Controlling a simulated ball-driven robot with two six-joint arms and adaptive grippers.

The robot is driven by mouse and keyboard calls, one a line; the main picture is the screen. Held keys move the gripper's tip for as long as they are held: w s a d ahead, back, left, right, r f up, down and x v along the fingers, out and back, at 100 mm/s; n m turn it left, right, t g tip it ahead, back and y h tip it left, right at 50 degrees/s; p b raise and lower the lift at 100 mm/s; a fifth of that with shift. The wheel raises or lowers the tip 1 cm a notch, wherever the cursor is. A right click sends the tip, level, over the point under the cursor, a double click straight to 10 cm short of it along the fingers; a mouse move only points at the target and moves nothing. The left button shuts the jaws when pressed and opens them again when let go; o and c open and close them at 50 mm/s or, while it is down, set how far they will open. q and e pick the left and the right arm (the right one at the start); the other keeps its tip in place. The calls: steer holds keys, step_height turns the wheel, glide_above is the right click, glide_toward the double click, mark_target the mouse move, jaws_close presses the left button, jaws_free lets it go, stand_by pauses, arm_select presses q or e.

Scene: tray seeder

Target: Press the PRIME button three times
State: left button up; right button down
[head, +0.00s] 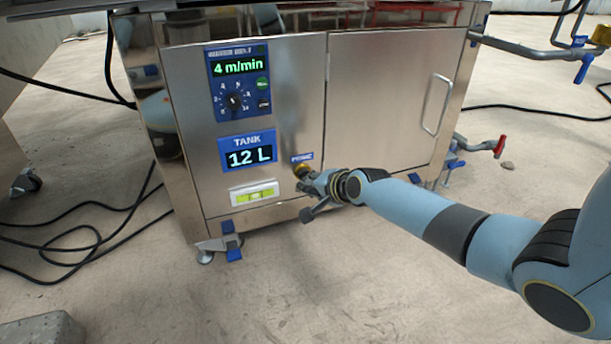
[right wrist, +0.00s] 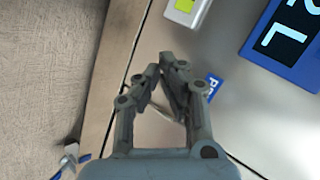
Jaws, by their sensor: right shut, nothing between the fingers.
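The PRIME button (head: 301,169) is a round brass-coloured part on the steel cabinet front, just under a small blue PRIME label (head: 302,157). The label also shows partly in the right wrist view (right wrist: 214,84). My right gripper (head: 309,180) is at the button's lower right, and its tips overlap the button's edge in the head view. I cannot tell whether they touch it. In the right wrist view the right gripper (right wrist: 167,62) is shut and empty, its fingertips together before the panel. The button is not clearly visible there. My left gripper is not in view.
The cabinet also carries a dial panel (head: 236,82) reading 4 m/min, a TANK display (head: 247,153) reading 12 L and a green-yellow level (head: 254,194). A door with a handle (head: 438,104) is to the right. Black cables (head: 75,232) lie on the floor at left.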

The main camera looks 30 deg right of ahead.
steer(key=s+p, duration=0.1)
steer(key=s, duration=0.1)
steer(key=s+a+p, duration=0.1)
steer(key=s, duration=0.2)
steer(key=shift+a, duration=0.1)
stand_by(0.3)
stand_by(0.7)
